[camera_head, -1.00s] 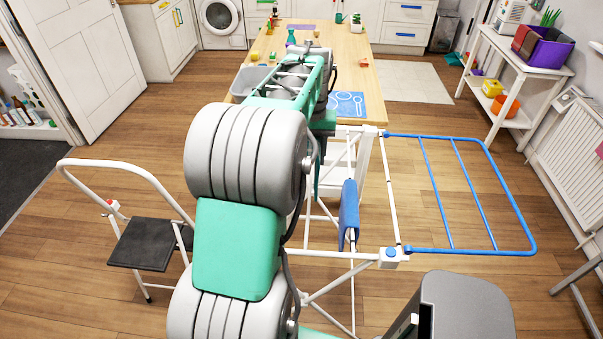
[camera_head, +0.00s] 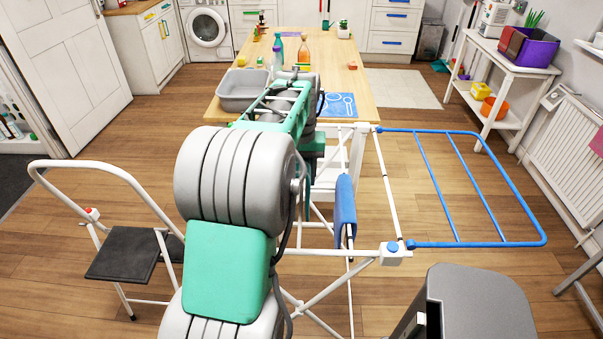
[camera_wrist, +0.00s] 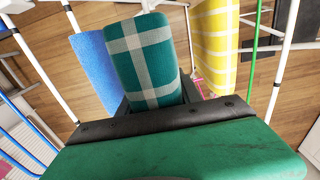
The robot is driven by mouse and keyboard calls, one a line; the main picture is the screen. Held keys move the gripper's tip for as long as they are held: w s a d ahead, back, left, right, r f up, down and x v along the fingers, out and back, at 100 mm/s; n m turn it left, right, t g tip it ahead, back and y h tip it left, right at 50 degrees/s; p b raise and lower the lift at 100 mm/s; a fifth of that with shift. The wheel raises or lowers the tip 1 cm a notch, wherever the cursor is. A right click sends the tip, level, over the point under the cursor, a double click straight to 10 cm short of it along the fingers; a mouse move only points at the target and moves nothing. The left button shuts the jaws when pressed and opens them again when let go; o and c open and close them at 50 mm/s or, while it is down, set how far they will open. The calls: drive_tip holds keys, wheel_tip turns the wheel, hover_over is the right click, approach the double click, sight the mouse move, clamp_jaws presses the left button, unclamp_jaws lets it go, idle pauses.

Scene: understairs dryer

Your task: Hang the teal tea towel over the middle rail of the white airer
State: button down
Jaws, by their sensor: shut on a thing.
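The teal tea towel (camera_wrist: 143,62), with white check stripes, is held in my gripper (camera_wrist: 155,100) in the wrist view. The gripper is shut on it, and the folded cloth stands out beyond the jaws. The white airer (camera_head: 352,252) is in front of me in the head view, with a blue side wing (camera_head: 455,186) folded out to the right. A blue cloth (camera_wrist: 98,68) hangs left of the towel and a yellow checked cloth (camera_wrist: 215,45) hangs right of it. The gap between them shows floor. My arm hides the gripper, the towel and much of the airer in the head view.
A step stool (camera_head: 125,253) stands to the left. A wooden table (camera_head: 350,88) with a grey basin (camera_head: 243,90) and bottles is beyond the airer. A grey box-like object (camera_head: 465,305) is close at front right. A white shelf unit (camera_head: 512,72) stands at the right wall.

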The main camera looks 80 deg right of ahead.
sight(301, 196)
wheel_tip(301, 196, down, 5)
drive_tip(key=b, duration=0.3)
drive_tip(key=shift+r, duration=0.2)
drive_tip(key=shift+f+b, duration=2.1)
drive_tip(key=shift+f, duration=2.25)
drive_tip(key=c, duration=0.7)
unclamp_jaws()
